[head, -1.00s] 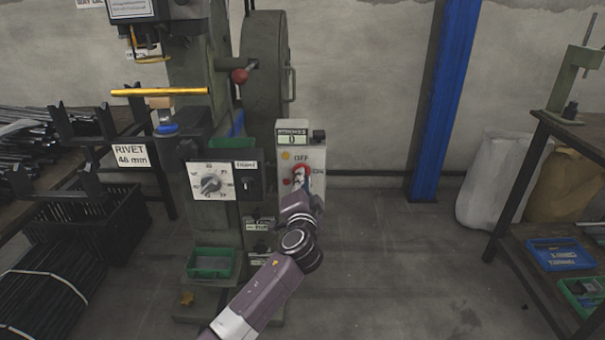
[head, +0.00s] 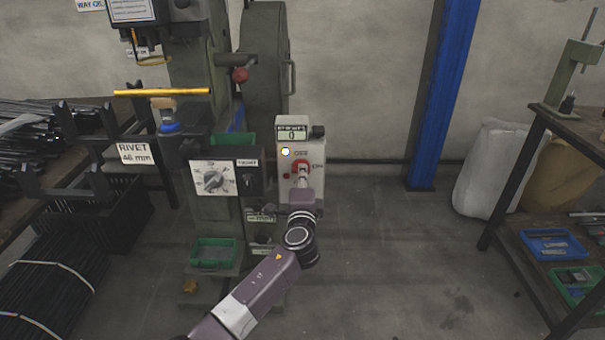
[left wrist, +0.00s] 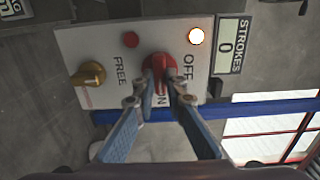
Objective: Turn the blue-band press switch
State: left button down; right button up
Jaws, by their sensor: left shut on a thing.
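The grey control box (head: 284,203) stands on the right side of the green press (head: 203,60). A small blue strip (head: 237,120) shows on the press. The red rotary switch (head: 302,166) sits on the box face beside the OFF and ON labels; it also shows in the left wrist view (left wrist: 158,66). My left gripper (head: 303,177) is shut on this switch, with a finger on each side of it in the left wrist view (left wrist: 155,98). The fingers partly cover the switch and ON label. The indicator lamp (left wrist: 196,36) glows brightly. My right gripper is out of view.
A STROKES display (head: 292,133) reading 0 tops the box. A dial panel (head: 213,178) is left of it. A yellow knob (left wrist: 88,75) is near the FREE label. A blue pillar (head: 440,100) stands right; the floor between is clear.

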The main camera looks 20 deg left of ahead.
pick_arm(q)
jog(key=shift+f, duration=0.1)
dwell(0.3)
jog(key=c, duration=2)
grip_release()
jog(key=shift+d, duration=0.1)
jog(key=shift+o, duration=0.2)
jog(key=shift+s, duration=0.1)
jog(key=v, duration=1.1)
jog(key=shift+s, duration=0.4)
jog(key=shift+d, duration=0.1)
